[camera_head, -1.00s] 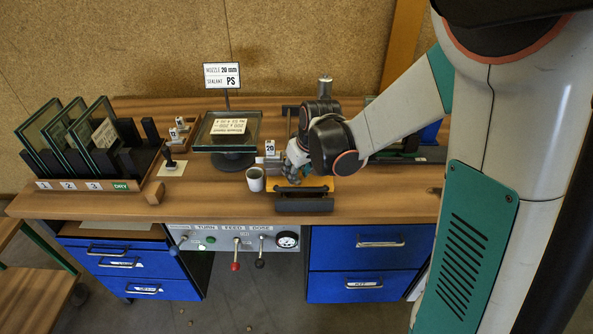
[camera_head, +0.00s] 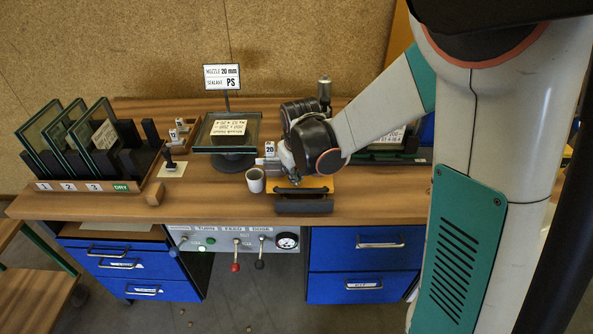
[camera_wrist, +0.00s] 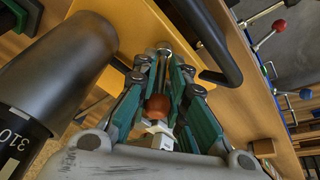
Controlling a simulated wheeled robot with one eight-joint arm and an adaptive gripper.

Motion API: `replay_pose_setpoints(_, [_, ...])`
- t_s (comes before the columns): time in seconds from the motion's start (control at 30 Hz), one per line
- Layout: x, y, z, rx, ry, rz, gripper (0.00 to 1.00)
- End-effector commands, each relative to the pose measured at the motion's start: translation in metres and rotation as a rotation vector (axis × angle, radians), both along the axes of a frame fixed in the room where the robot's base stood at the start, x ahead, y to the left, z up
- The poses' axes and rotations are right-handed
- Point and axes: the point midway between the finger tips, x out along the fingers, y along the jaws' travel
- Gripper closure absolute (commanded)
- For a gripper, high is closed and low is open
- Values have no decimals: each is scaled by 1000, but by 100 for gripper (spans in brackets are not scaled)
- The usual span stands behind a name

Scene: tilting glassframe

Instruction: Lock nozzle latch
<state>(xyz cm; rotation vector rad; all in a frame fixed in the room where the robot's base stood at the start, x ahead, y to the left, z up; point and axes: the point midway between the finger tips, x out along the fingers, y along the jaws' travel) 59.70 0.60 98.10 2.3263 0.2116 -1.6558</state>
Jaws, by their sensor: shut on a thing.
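My gripper (camera_wrist: 165,52) has its fingertips closed together on a small grey part (camera_wrist: 165,46) at the yellow plate. I cannot tell for sure whether this part is the nozzle latch. An orange-red knob on a white piece (camera_wrist: 158,106) shows between the finger links. In the head view my gripper (camera_head: 292,179) is low over the yellow plate (camera_head: 320,184), mostly hidden by my wrist. A dark cylinder marked 310 (camera_wrist: 62,70) stands close beside the fingers in the wrist view. A white block marked 20 (camera_head: 270,149) is just left of my wrist.
A black bar handle (camera_head: 304,202) lies in front of the plate, and also beside the fingers (camera_wrist: 212,40). A white cup (camera_head: 255,181) stands close to the left. A turntable with glass (camera_head: 226,131) is behind it. Ball-topped levers (camera_head: 236,262) are below the bench edge.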

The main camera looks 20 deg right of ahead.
Motion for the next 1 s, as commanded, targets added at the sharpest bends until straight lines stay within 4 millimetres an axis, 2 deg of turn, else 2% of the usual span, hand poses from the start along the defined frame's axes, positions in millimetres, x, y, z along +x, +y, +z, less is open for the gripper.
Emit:
replay_pose_setpoints(0.03, [1,5,-1,-43,15,7,100])
replay_pose_setpoints(0.3, [4,13,-5,-235,75,3,100])
replay_pose_setpoints(0.7, [5,13,-4,-269,85,-1,100])
replay_pose_setpoints(0.73, [5,14,-4,-269,85,-1,85])
replay_pose_setpoints(0.8, [5,14,-4,-268,85,-1,69])
replay_pose_setpoints(1.0, [4,13,-4,-268,85,-1,68])
